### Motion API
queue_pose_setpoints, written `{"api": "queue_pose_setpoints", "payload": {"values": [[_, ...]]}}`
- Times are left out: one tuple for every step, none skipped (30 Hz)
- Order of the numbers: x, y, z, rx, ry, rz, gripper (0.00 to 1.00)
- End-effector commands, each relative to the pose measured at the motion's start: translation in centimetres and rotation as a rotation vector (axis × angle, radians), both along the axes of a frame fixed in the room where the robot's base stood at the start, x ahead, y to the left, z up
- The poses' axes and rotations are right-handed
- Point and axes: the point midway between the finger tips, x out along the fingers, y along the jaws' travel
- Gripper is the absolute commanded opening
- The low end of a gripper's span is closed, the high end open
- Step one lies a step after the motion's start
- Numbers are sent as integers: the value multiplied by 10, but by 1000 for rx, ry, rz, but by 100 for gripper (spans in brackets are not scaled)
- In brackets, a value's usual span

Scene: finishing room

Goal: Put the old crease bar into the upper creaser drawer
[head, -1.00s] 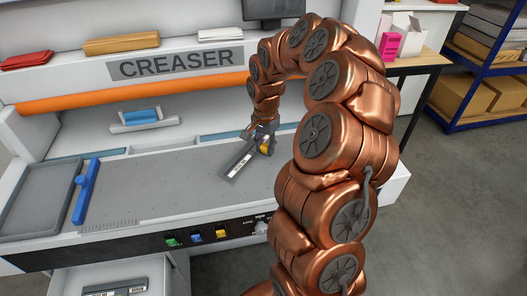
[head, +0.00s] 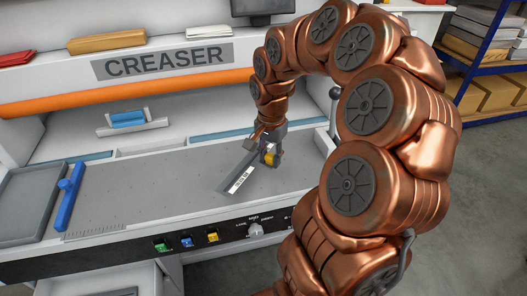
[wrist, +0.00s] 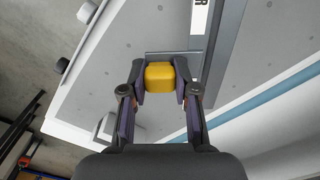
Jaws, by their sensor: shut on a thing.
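My gripper (head: 268,155) is shut on the yellow block (wrist: 160,76) of a grey crease bar (head: 236,178) over the right part of the creaser bed (head: 150,195). The bar lies slantwise with a white label on top; I cannot read the label in full. In the wrist view the bar (wrist: 222,50) runs beyond the fingertips. I cannot tell whether it touches the bed. An open creaser drawer (head: 172,272) shows at the lower left, mostly cut off by the picture edge. A dark bar (head: 122,292) barely shows inside it.
A blue-handled piece (head: 128,119) sits at the back of the creaser. A blue fence (head: 68,197) and grey tray (head: 25,205) are at the left. Buttons and a knob (head: 255,230) line the front panel. A blue shelf rack (head: 470,60) stands at the right.

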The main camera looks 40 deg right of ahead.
Motion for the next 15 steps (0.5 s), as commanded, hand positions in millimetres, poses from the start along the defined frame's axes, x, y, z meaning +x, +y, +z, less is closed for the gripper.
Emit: {"api": "queue_pose_setpoints", "payload": {"values": [[-8, 1, -1, -1, -3, -3, 0], [-13, 2, -1, -2, -3, -3, 0], [-19, 3, 0, -3, -3, -3, 0], [-24, 4, 1, -4, -4, -3, 0], [-28, 5, 2, -4, -4, -2, 0], [-34, 6, 2, -3, -3, -1, 0], [-38, 8, 2, -2, -2, 0, 0], [-42, 9, 2, -2, -1, 0, 0], [-47, 10, 3, -2, -1, -1, 0], [-50, 10, 3, -1, -2, -2, 0], [-53, 11, 4, -1, -2, -2, 0], [-56, 12, 5, -2, -3, -2, 0], [-59, 12, 6, -2, -3, -2, 0], [-61, 13, 6, -3, -3, -2, 0], [-64, 13, 6, -2, -3, -2, 0]]}}
